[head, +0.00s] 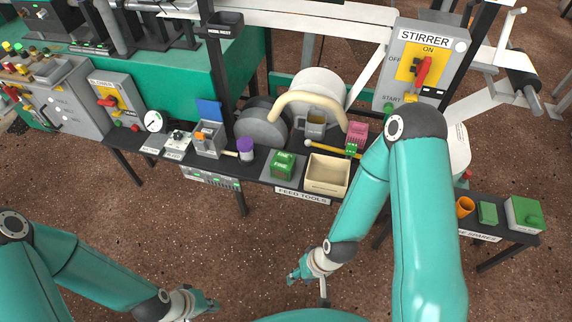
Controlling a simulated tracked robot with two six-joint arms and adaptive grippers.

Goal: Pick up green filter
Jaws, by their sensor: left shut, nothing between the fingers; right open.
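A green block (283,164) sits on the feed tools bench. A flat green piece (488,213) lies on the spares shelf at the right, beside a pale box with a green top (525,213). I cannot tell which of these is the green filter. My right gripper (307,278) is open and empty, low in front of the bench and well apart from these green things. My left gripper (207,303) is shut and empty near the bottom edge, further left. My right arm hides part of the bench's right end.
A beige open tray (327,175) stands right of the green block, with a yellow-handled tool (322,149) behind it. A purple-topped jar (245,149) is to its left. An orange cup (465,207) stands on the spares shelf. The stirrer panel (422,60) rises behind. The floor in front is clear.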

